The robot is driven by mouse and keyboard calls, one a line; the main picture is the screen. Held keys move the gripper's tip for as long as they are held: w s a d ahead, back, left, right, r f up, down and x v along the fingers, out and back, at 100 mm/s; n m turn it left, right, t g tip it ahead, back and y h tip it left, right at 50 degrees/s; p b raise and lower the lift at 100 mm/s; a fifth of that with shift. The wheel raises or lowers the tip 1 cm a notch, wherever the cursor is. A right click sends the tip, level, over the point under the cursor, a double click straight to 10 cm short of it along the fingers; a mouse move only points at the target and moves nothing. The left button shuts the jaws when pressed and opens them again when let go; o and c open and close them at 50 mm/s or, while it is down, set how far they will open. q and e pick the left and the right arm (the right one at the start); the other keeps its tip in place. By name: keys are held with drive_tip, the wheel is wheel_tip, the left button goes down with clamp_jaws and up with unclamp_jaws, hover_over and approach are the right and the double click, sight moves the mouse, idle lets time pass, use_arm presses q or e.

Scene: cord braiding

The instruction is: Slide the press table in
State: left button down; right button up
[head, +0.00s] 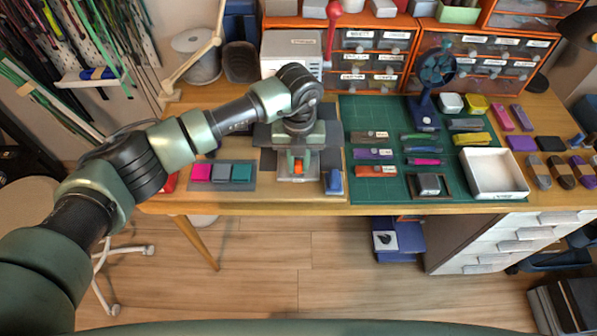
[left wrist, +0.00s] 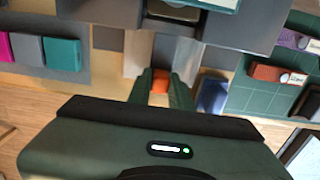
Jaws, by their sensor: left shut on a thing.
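The press (head: 262,137) is a dark grey block on the wooden table, largely hidden by my left arm. A pale grey plate, which looks like the press table (head: 298,178), sticks out at its front edge. My left gripper (head: 298,166) points down over this plate. It is shut on a small orange part, which looks like the plate's handle. In the left wrist view the orange part (left wrist: 160,80) sits between the two green fingers. The press's dark body shows at the top of that view. How far the plate sits inside the press is hidden. My right gripper is not in view.
A grey tray (head: 252,181) with pink, slate and teal blocks lies left of the press. A blue block (head: 334,182) stands close on the right. A green cutting mat (head: 375,112) with several small items and a white tray (head: 493,194) fill the right side.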

use_arm(q)
drive_tip(key=shift+w+f, duration=0.1)
drive_tip(key=shift+w, duration=0.05)
drive_tip(key=shift+s, duration=0.3)
drive_tip(key=c, duration=1.3)
unclamp_jaws()
wheel_tip(320, 180, up, 8)
drive_tip(key=shift+b, duration=0.45)
